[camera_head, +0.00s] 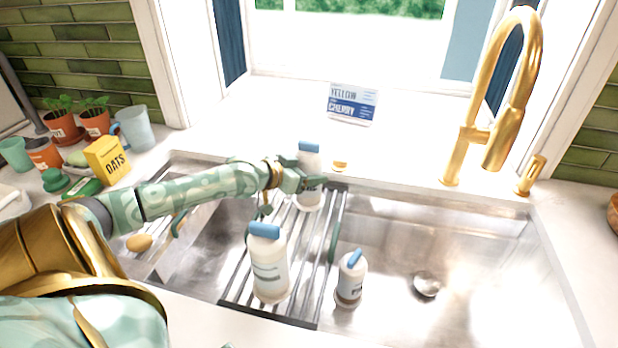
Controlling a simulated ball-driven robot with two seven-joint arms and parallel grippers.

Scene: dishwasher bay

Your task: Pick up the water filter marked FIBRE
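Three white bottle-like filters with blue tops are in view. One (310,160) stands at the back of the drying rack (237,289). A larger one (269,268) stands on the rack nearer the front. A small one (350,281) with a dark label band is right of the rack, by the sink basin. The lettering on all three is too small to read, so I cannot tell which is marked FIBRE. My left gripper (297,181) is at the back filter and overlaps its middle; whether its fingers are closed on it is unclear. My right gripper is not in view.
A gold tap (497,105) rises behind the sink (440,240), whose right basin is mostly clear. A sign reading YELLOW and CHERRY (352,104) stands by the window. An OATS box (107,160), potted plants (97,122) and a blue-grey mug (136,128) crowd the left counter.

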